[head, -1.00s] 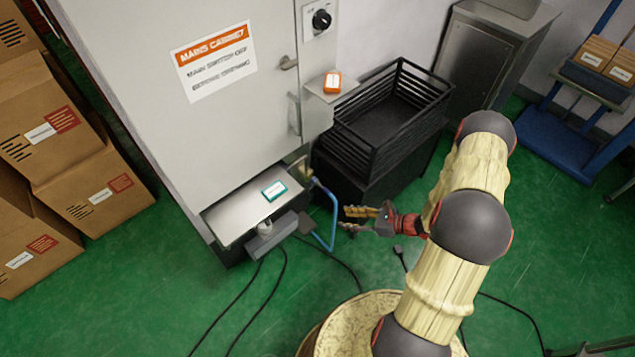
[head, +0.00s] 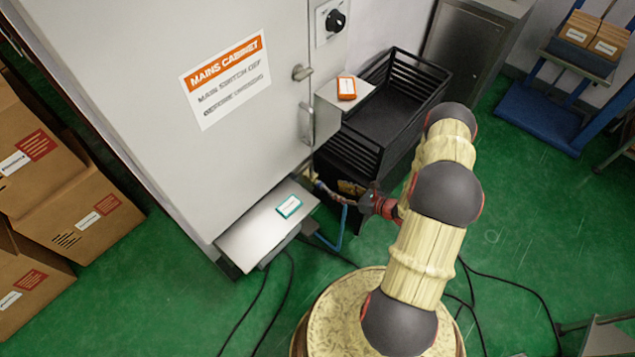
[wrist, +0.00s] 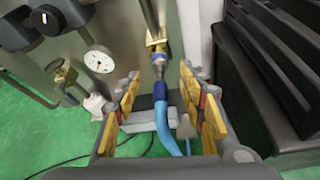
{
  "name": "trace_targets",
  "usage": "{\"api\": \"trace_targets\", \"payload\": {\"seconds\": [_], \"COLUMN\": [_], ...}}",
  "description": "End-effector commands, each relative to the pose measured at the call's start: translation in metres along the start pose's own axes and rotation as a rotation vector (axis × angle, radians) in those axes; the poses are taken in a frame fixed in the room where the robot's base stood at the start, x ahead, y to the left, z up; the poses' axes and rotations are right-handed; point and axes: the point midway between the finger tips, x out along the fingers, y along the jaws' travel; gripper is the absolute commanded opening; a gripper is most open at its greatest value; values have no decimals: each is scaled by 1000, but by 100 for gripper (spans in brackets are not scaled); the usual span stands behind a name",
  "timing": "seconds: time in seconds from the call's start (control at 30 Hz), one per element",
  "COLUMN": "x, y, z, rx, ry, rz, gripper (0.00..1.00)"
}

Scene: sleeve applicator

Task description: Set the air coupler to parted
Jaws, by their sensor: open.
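The air coupler (wrist: 158,62) shows in the wrist view as a metal fitting with a brass part above it and a blue hose (wrist: 168,125) running down from it. In the head view it is small at the cabinet's right lower side, with the blue hose (head: 341,228) hanging below. My gripper (wrist: 160,88) is open, its yellow-padded fingers standing left and right of the coupler and hose, with visible gaps. I cannot tell how deep the coupler lies between them. In the head view my gripper (head: 345,195) is partly lost against the dark crate stand.
A pressure gauge (wrist: 98,61) and a brass valve (wrist: 62,75) sit left of the coupler. A black slatted crate (head: 385,115) stands close on the right. The cabinet shelf (head: 260,235) holds a teal-and-white box (head: 289,207). Cables lie on the green floor.

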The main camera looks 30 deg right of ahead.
Motion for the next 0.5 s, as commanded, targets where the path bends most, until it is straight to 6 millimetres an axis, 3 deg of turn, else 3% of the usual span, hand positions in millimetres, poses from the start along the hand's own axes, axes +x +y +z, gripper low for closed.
{"api": "trace_targets", "payload": {"seconds": [0.5], "x": [69], "y": [1], "z": [-2], "rx": [-1], "ry": [1], "rz": [3], "gripper": [41]}}
